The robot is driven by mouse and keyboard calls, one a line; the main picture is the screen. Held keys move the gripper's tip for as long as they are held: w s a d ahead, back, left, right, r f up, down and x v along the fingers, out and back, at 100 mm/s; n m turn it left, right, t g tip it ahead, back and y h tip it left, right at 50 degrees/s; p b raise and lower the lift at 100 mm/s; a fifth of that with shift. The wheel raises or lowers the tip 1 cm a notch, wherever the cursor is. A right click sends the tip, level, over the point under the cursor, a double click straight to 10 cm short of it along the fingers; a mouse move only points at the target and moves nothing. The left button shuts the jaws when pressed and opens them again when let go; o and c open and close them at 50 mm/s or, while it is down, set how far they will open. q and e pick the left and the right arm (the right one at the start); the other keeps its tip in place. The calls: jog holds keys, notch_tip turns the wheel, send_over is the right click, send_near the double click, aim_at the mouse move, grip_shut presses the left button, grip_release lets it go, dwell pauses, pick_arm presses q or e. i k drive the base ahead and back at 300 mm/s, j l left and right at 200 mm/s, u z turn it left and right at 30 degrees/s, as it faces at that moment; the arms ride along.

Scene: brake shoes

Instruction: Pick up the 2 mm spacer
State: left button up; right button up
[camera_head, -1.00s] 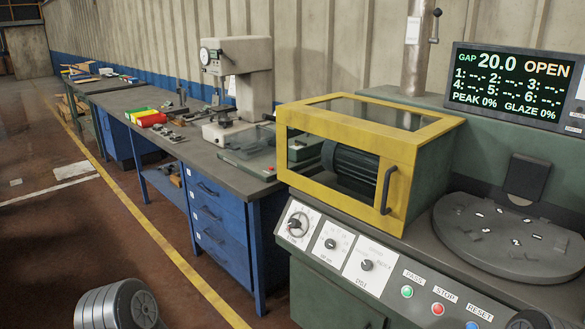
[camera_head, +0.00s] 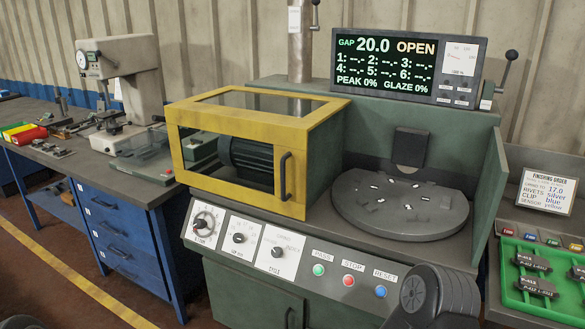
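I cannot make out a 2 mm spacer in this view. A test machine with a yellow-framed guard box (camera_head: 255,107) stands in the middle, with a dark motor (camera_head: 248,160) inside. Right of the box is a round grey turntable (camera_head: 405,222) with small white marks on it. The display (camera_head: 372,72) above reads GAP 20.0 OPEN. Neither of my grippers shows; only a grey ribbed part of my own arm is at the bottom right, and a dark edge at the bottom left.
A workbench with blue drawers (camera_head: 110,236) runs left, carrying a press-like gauge (camera_head: 128,58) and red, yellow and green bins (camera_head: 25,134). At right, a green tray (camera_head: 520,297) holds several dark parts beside a finishing order card (camera_head: 546,191). Round buttons line the machine's front.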

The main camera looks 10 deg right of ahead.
aim_at(529, 230)
jog(key=z, duration=1.8)
jog(key=i+l, duration=0.1)
jog(key=l, duration=0.4)
jog(key=i+l, duration=0.1)
jog(key=l, duration=0.35)
jog(key=i+l+z, duration=0.1)
jog(key=l, duration=0.4)
jog(key=i+l, duration=0.15)
jog(key=l, duration=0.3)
